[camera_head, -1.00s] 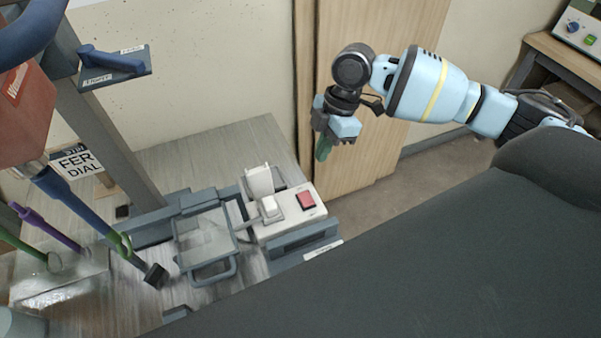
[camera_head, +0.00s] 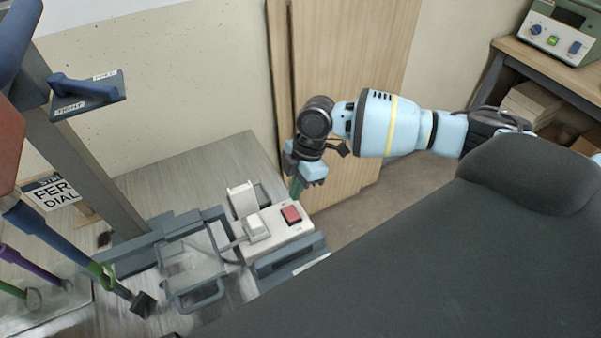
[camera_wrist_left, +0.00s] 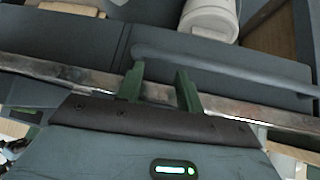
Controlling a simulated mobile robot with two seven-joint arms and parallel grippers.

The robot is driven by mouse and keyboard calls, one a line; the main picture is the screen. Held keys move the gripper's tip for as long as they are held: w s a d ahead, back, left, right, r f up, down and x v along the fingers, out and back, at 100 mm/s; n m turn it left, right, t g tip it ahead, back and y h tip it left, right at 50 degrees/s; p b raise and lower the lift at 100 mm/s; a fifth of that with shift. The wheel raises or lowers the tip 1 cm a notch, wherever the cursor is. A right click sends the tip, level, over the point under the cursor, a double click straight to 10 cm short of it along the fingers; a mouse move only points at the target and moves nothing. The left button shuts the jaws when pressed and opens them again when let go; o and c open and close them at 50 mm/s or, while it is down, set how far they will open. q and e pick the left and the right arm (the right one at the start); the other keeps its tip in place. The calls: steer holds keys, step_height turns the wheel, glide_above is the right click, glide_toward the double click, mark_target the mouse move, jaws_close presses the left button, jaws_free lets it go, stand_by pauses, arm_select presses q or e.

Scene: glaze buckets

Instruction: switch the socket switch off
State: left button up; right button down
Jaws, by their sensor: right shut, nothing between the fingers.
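The socket block (camera_head: 262,240) is a white box on a grey mount at the edge of the wooden table. It carries a red rocker switch (camera_head: 291,214) at its right end, and a white plug (camera_head: 256,226) stands in it with a cord. I cannot tell the rocker's position. My right gripper (camera_head: 296,190) points down with its green fingers shut and empty, just above the red switch in the picture; I cannot tell whether they touch. My left gripper (camera_wrist_left: 160,84) shows in the left wrist view with its two green fingers apart and nothing visible held between them.
A raised white flap (camera_head: 243,199) stands behind the plug. A clear tray with a grey handle (camera_head: 199,297) lies left of the socket. Wooden panels (camera_head: 345,80) stand behind my right arm. A metal-edged grey ledge (camera_wrist_left: 235,107) lies beyond my left fingers.

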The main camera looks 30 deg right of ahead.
mark_target(293, 215)
arm_select(q)
steer(key=shift+w+r, duration=0.1)
arm_select(e)
steer(key=shift+s+d+x, duration=0.1)
steer(key=shift+d+x, duration=0.1)
steer(key=shift+x, duration=0.8)
steer(key=shift+s+d+x, duration=0.1)
steer(key=shift+d+x, duration=0.05)
steer(key=shift+x, duration=0.8)
steer(key=shift+s+d+x, duration=0.1)
steer(key=shift+d+x, duration=0.1)
steer(key=shift+x, duration=0.8)
steer(key=shift+w+f, duration=0.1)
steer(key=shift+f, duration=0.1)
